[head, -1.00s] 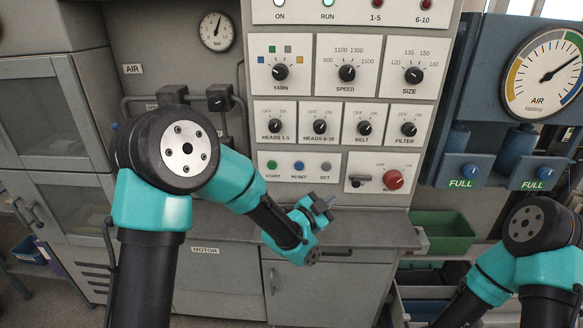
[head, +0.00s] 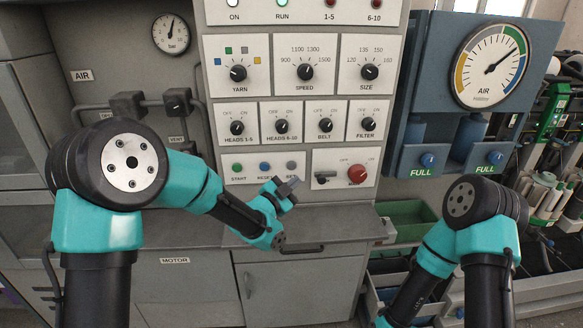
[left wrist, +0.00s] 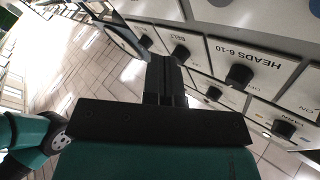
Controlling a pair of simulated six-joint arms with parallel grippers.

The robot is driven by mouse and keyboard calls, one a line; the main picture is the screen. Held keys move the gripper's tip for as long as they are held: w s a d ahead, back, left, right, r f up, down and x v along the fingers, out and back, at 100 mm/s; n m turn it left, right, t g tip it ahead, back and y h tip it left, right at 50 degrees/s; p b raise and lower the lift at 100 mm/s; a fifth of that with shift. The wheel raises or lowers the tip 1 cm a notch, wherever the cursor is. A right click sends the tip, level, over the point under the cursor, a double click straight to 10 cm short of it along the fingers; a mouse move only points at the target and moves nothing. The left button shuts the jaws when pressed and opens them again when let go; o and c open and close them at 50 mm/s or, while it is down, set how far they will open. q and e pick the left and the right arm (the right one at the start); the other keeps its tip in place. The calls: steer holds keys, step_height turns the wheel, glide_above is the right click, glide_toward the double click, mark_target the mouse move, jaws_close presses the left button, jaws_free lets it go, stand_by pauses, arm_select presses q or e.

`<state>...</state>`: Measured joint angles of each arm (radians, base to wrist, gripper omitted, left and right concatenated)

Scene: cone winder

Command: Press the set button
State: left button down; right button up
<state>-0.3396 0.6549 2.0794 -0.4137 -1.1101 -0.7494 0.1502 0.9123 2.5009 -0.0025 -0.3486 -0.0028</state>
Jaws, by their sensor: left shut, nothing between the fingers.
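The set button (head: 291,166) is a small grey round button at the right end of the row on the white panel in the head view. The green start button (head: 237,168) and blue reset button (head: 264,167) are to its left. My left gripper (head: 290,187) is shut and empty, with its tips just below the set button in the picture; I cannot tell whether they touch the panel. In the left wrist view the shut fingers (left wrist: 166,75) point toward the panel, seen upside down. Round button shapes are cut off at the top edge there. My right gripper is out of view.
The red main knob (head: 357,174) is right of the buttons. Selector knobs such as heads 6-10 (head: 282,126) are above them. A grey ledge (head: 345,225) runs below the panel. A green bin (head: 408,215) is at the right.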

arm_select(q)
steer(key=w, duration=0.6)
steer(key=shift+a, duration=0.3)
steer(key=shift+w, duration=0.25)
stand_by(1.6)
steer(key=shift+w, duration=0.25)
steer(key=shift+w, duration=0.4)
stand_by(0.9)
stand_by(0.4)
steer(key=shift+s, duration=0.8)
steer(key=shift+s, duration=0.1)
steer(key=shift+s+d, duration=0.15)
steer(key=shift+s, duration=1.05)
steer(key=shift+s+d, duration=0.1)
steer(key=shift+s, duration=1.1)
